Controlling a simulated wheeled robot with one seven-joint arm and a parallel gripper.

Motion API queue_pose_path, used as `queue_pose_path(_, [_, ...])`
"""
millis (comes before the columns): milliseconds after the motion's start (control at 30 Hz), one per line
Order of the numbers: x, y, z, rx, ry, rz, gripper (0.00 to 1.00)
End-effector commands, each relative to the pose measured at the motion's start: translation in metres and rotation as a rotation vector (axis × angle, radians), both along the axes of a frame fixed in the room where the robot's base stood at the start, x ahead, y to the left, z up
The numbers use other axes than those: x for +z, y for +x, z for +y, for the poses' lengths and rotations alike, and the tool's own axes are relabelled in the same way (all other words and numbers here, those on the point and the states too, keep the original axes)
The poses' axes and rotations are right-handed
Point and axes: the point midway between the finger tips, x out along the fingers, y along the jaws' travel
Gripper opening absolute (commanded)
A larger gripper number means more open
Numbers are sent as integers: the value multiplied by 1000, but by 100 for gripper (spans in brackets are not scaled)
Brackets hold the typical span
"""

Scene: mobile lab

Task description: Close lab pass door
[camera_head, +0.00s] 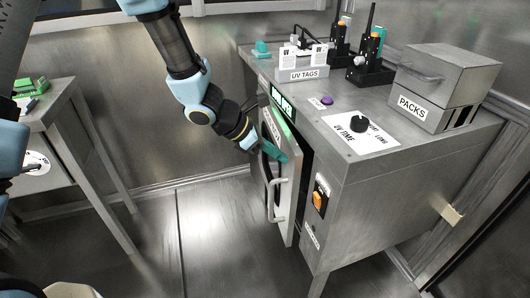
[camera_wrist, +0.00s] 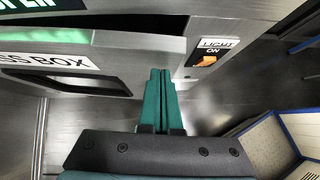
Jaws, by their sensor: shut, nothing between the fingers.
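The pass box door (camera_head: 285,185) is the steel front panel of the bench cabinet, with a pale vertical handle (camera_head: 272,200). It stands ajar, with a dark gap along its right edge. My gripper (camera_head: 281,154) has teal fingers pressed together and empty. It is in front of the door's upper part, near the free edge; I cannot tell whether it touches. In the wrist view, the shut fingertips (camera_wrist: 160,74) point at the door's edge, with the labelled door (camera_wrist: 45,62) to the left and the gap above it.
The cabinet (camera_head: 375,190) carries a light switch (camera_head: 320,199), a UV time knob (camera_head: 359,122), a UV tags holder (camera_head: 302,70), radios on chargers (camera_head: 371,65) and a packs box (camera_head: 437,85). A steel table (camera_head: 65,120) stands at the left. The floor (camera_head: 215,235) before the door is clear.

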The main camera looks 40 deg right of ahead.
Motion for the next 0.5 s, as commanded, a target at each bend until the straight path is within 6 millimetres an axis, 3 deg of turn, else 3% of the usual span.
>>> queue_pose_path(500, [0, -5, -8, -1, 0, 1, 0])
